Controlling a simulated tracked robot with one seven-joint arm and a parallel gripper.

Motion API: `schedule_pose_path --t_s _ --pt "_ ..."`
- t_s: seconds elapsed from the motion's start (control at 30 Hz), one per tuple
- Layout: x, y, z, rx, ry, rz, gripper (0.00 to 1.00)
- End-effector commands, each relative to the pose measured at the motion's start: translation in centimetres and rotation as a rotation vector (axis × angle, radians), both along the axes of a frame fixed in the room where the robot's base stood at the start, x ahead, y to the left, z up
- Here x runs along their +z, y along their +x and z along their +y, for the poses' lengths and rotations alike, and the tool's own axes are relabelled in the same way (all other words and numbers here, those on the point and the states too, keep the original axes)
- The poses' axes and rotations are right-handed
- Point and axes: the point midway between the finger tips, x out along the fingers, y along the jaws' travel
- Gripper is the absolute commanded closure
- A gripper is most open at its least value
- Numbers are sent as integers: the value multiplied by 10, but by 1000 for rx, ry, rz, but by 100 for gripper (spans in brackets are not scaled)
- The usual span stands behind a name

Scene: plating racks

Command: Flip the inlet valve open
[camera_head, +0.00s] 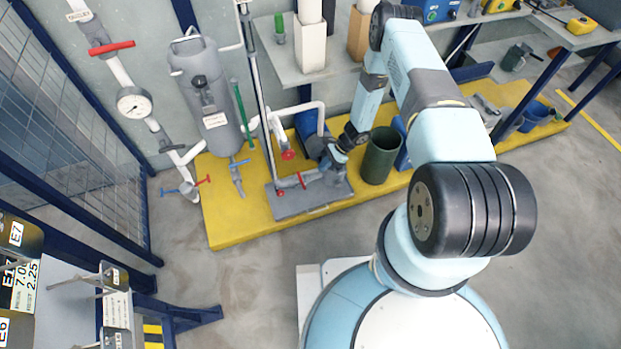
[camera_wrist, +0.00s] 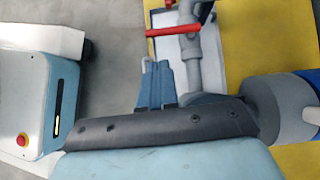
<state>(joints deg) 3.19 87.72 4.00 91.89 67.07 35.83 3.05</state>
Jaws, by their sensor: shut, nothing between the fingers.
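A red lever handle (camera_wrist: 175,31) lies crosswise over a grey pipe (camera_wrist: 192,52) in the wrist view. The same lever (camera_head: 302,181) shows in the head view at the low pump pipe, on a grey base plate (camera_head: 290,209). No label on this valve is readable. My gripper (camera_wrist: 157,64) is shut and empty, its blue-grey fingers beside the pipe and just short of the lever, with a small gap. In the head view my wrist is beside the pump, and my fingertips are hard to make out.
A yellow platform (camera_head: 226,232) carries the skid, a dark green bin (camera_head: 381,157) and a blue motor (camera_head: 309,128). A red handwheel (camera_head: 288,155) sits behind the lever. A grey tank (camera_head: 205,85) stands to the left. The floor in front is clear.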

Motion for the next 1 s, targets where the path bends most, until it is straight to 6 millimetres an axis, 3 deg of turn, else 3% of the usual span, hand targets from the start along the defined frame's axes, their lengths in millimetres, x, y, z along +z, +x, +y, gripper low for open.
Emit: schedule_pose_path --t_s 0.27,0.7,1.0 --pt "-10 -2 4 -4 1 1 100" --pt "-62 -15 45 -4 1 1 100" --pt "-77 -18 57 -4 0 0 100"
